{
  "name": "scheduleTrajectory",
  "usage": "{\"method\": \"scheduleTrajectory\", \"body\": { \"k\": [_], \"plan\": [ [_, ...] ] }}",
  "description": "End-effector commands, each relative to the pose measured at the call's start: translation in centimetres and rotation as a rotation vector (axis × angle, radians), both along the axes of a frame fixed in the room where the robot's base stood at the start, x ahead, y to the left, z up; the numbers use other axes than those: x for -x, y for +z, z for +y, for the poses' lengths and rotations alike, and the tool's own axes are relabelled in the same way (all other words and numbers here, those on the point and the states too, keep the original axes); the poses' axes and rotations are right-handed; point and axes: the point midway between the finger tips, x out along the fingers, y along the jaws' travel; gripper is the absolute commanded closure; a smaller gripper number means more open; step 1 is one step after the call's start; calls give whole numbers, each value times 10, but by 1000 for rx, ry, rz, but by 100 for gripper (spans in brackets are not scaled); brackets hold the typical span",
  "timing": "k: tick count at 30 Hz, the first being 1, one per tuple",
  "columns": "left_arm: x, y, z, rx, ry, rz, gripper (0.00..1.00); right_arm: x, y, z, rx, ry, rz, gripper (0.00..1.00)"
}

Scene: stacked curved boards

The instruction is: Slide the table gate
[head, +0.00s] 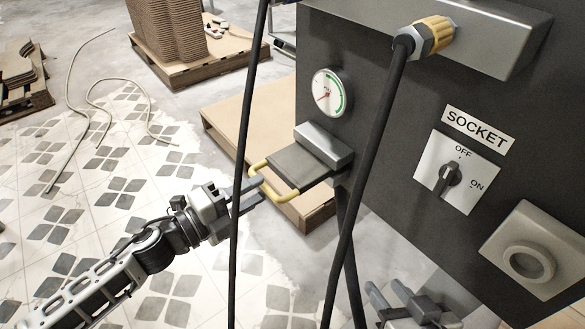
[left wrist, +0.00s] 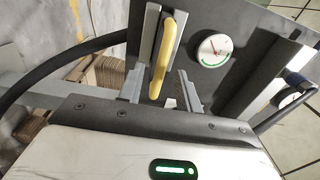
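The table gate (head: 300,165) is a dark flat plate sticking out from the grey panel, with a yellow loop handle (head: 267,188) at its outer end. The yellow handle also shows upright in the left wrist view (left wrist: 163,55). My left gripper (head: 252,193) is open at the handle. In the left wrist view its fingers (left wrist: 163,88) stand apart, with the handle's near end between them in the picture; contact is not clear. My right gripper (head: 388,289) is low at the bottom, its fingers apart and empty.
The panel (head: 385,125) carries a round gauge (head: 327,92), a socket switch (head: 450,176) and a hose fitting (head: 432,38). Black hoses (head: 372,180) hang across the view. A pallet (head: 225,125) stands behind the gate. Stacked boards (head: 168,30) are farther back. Tiled floor lies open at left.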

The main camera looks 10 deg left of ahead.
Motion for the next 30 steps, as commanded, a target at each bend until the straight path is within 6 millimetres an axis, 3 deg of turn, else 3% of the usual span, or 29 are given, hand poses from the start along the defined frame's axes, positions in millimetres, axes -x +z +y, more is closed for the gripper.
{"method": "scheduleTrajectory", "body": {
  "k": [15, 30],
  "plan": [
    [38, 0, 30, -1, 0, 1, 65, 0, -1, 0, 0, 0, 0, 64],
    [40, 1, 31, 1, -1, -1, 65, 0, 0, 0, 0, -1, -1, 64]
  ]
}}
